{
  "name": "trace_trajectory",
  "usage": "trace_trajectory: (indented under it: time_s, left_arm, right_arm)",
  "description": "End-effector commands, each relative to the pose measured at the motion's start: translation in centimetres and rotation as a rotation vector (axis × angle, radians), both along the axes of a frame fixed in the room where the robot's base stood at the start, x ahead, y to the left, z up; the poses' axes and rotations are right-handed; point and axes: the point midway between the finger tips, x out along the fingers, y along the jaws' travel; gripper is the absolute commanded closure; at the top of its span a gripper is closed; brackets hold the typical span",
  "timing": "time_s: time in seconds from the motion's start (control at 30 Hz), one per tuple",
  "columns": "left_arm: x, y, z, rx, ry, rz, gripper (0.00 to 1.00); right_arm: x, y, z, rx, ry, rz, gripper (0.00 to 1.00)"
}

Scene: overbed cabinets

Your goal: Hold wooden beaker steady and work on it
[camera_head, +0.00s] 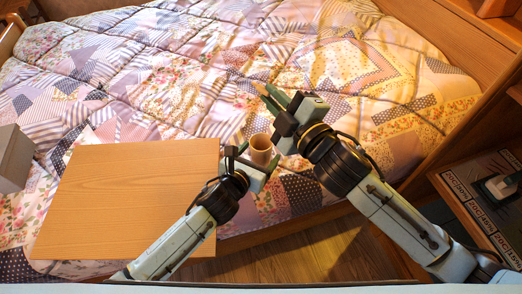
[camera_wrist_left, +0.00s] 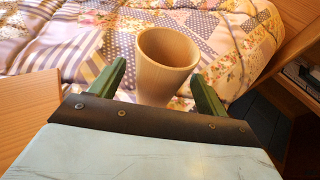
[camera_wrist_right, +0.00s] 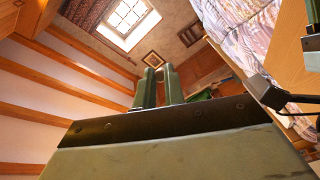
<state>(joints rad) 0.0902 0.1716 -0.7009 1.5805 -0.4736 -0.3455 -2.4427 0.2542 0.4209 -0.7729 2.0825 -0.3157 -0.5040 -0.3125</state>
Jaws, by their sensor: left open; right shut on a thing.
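The wooden beaker (camera_head: 261,149) is light brown, open at the top and close to upright. In the left wrist view the beaker (camera_wrist_left: 167,62) stands between the fingers of my left gripper (camera_wrist_left: 159,72), which is open with a visible gap on each side. Its base is hidden behind the gripper, so I cannot tell what it rests on. My right gripper (camera_head: 265,91) is above and beyond the beaker, apart from it. It is shut on a small tan thing (camera_head: 259,88) at its fingertips, too small to identify. The right wrist view shows its fingers (camera_wrist_right: 157,80) close together.
A flat wooden board (camera_head: 125,195) lies on the bed at the left. A patchwork quilt (camera_head: 150,60) covers the bed. A grey box (camera_head: 14,158) stands at the far left. A wooden shelf unit (camera_head: 480,185) stands at the right. Most of the board is clear.

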Motion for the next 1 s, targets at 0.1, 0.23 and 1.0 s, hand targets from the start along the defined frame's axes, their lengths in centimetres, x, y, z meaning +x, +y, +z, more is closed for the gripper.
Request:
trace_trajectory:
  time_s: [0.1, 0.23, 1.0]
  left_arm:
    - [1.0, -0.5, -0.3, 0.0, -0.001, 0.0, 0.24]
    - [1.5, -0.8, -0.5, -0.001, 0.0, 0.0, 0.24]
    - [1.5, -0.8, -0.6, -0.001, 0.001, -0.001, 0.61]
  right_arm:
    - [0.0, 0.0, 0.0, 0.0, 0.0, 0.0, 1.0]
    - [0.0, 0.0, 0.0, 0.0, 0.0, 0.0, 1.0]
    - [0.0, 0.0, 0.0, 0.0, 0.0, 0.0, 1.0]
